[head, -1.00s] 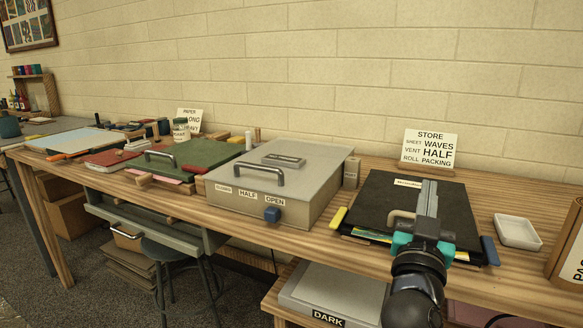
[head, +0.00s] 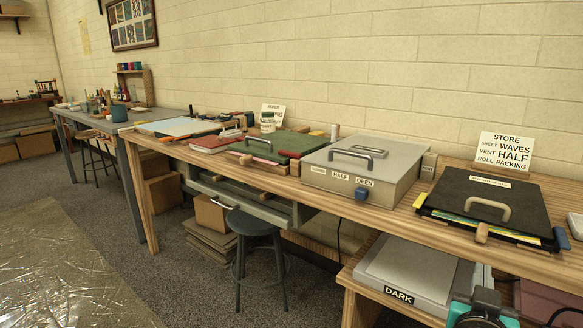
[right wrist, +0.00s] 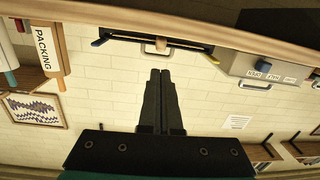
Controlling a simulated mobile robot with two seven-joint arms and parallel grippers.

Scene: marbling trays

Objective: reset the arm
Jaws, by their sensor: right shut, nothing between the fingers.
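My right gripper (right wrist: 160,73) is shut and empty in the right wrist view, its two dark fingers side by side. In the head view only part of my right arm shows at the bottom right edge, below the table top. The black portfolio (head: 520,197) with a tan handle lies on the wooden bench at the right. It also shows near the top of the right wrist view (right wrist: 190,45), apart from the fingers. My left gripper is not in view.
A grey box (head: 385,180) with a handle and a blue knob stands left of the portfolio. A sign (head: 505,150) stands behind. A lower shelf holds a grey box (head: 415,265) marked DARK. A stool (head: 250,225) stands under the bench.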

